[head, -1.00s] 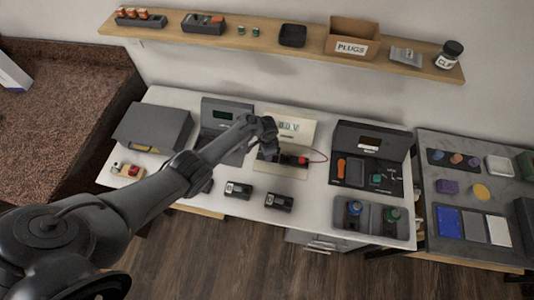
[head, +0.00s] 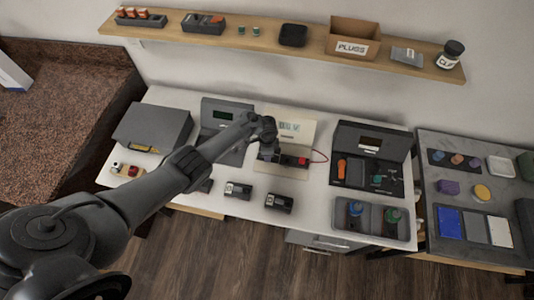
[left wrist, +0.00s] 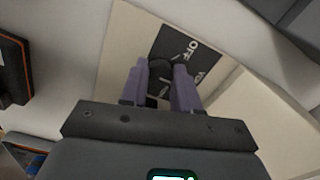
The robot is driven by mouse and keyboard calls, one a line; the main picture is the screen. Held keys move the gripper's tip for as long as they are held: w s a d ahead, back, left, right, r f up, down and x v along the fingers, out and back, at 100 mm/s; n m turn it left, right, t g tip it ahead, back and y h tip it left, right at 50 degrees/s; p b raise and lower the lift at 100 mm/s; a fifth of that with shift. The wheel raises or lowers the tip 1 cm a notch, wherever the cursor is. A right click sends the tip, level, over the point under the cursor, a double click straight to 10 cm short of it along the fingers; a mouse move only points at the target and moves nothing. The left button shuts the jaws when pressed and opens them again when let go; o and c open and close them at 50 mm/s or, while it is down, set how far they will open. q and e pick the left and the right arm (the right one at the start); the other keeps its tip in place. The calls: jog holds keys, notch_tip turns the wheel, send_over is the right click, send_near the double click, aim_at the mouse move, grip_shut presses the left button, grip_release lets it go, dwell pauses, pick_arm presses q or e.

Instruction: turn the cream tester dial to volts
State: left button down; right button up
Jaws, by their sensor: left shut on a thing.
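The cream tester (head: 300,127) stands open near the back of the white table, with its upright display panel behind its flat base. My left gripper (head: 268,151) is over the left part of that base and hides the dial there in the head view. In the left wrist view, the dark round dial (left wrist: 160,69) sits on a black label plate (left wrist: 184,47) reading "OFF" and a partly hidden word starting "VO". My left gripper (left wrist: 160,88) is shut on the dial, one purple finger on each side. The dial's exact setting is unclear. My right gripper is out of view.
A red block (head: 303,161) with a red lead is right of my left gripper. A grey tester (head: 222,116) stands to the left, a dark open case (head: 372,141) to the right.

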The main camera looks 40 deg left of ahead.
pick_arm(q)
jog(key=c, duration=0.8)
grip_release()
notch_tip(320, 180, up, 11)
jog(key=p, duration=0.4)
jog(key=shift+f, duration=0.1)
jog(key=shift+s+d+p, duration=0.1)
jog(key=shift+p, duration=0.25)
